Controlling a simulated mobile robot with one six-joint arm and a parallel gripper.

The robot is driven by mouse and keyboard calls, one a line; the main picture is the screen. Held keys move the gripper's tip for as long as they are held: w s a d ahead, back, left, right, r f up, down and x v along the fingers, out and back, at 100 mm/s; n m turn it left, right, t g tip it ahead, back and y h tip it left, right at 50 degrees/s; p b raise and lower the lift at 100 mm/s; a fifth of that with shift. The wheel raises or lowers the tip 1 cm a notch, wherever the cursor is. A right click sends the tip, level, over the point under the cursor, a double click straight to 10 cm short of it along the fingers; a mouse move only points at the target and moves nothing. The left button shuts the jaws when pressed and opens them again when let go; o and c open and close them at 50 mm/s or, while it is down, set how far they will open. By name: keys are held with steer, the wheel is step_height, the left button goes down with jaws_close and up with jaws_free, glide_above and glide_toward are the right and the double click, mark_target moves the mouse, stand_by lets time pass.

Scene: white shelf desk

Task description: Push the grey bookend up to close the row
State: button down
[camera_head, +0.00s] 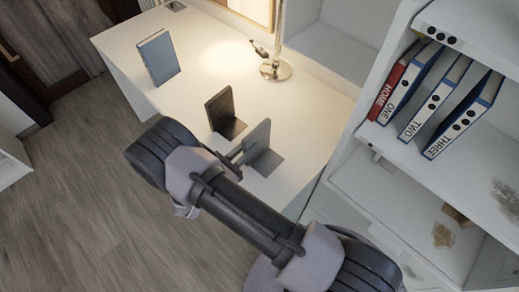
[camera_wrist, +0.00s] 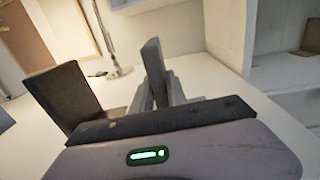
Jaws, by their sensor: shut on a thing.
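The grey bookend (camera_head: 261,140) stands upright on the white desk, its flat foot on the desk top. My gripper (camera_head: 240,153) is shut on its upright plate from the near-left side. In the wrist view the grey bookend (camera_wrist: 153,58) rises between the two fingers of my gripper (camera_wrist: 160,94), and its lower part is hidden. A dark brown bookend (camera_head: 221,107) stands to its left, apart from it; it also shows in the wrist view (camera_wrist: 62,90). A blue book (camera_head: 158,57) stands alone farther left. No books stand between the two bookends.
A lamp base (camera_head: 275,70) stands at the back of the desk (camera_head: 200,35). On the right shelf unit (camera_head: 350,175), a red HOME binder (camera_head: 394,88) and blue-and-white binders (camera_head: 435,100) lean to one side. The desk between blue book and brown bookend is clear.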

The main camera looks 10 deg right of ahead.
mark_target(243, 144)
stand_by(0.3)
steer(key=shift+r+p, duration=1.5)
steer(key=shift+r, duration=0.55)
